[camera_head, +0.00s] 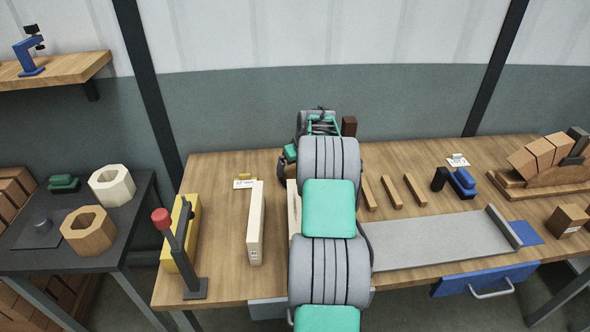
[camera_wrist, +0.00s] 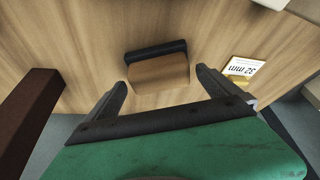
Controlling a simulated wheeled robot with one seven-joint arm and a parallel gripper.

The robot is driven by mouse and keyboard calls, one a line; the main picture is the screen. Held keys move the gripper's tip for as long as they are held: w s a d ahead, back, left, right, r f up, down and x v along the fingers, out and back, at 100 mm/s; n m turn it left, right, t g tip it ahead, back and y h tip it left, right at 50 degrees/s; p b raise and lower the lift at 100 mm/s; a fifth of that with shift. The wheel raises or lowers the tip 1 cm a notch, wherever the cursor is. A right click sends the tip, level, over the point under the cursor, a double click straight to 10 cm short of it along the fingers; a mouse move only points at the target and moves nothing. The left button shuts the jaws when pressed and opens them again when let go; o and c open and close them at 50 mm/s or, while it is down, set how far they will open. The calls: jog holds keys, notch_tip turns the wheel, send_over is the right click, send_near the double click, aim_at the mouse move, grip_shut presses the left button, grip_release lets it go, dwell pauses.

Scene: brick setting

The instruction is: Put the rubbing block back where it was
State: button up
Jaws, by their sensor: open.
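A small block with a light brown wooden body and a dark strip along one long edge, which looks like the rubbing block (camera_wrist: 160,74), lies on the wooden bench top in the wrist view. My gripper (camera_wrist: 161,80) is open, with one finger towards each end of the block. I cannot tell how far above the bench the fingers are. No contact with the block is visible.
A label card in a yellow holder (camera_head: 246,182) is to the left. A cream bar (camera_head: 256,223), wooden strips (camera_head: 392,191), a grey tray (camera_head: 435,241) and a blue clamp tool (camera_head: 463,182) occupy the wooden bench (camera_head: 228,268).

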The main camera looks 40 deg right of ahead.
jog(key=b+v, duration=0.1)
jog(key=v, duration=1)
jog(key=s+a+r+n, duration=0.1)
jog(key=a+r, duration=0.2)
jog(key=a, duration=0.9)
jog(key=s+a+r, duration=0.2)
jog(key=a, duration=0.9)
jog(key=s+a+f, duration=0.2)
jog(key=s+a, duration=0.7)
jog(key=s+a+f+n+g+y, duration=0.1)
jog(key=s+a+f, duration=0.2)
jog(key=s+a, duration=0.6)
jog(key=shift+s+n, duration=0.3)
jog(key=shift+s, duration=0.05)
jog(key=shift+c, duration=0.2)
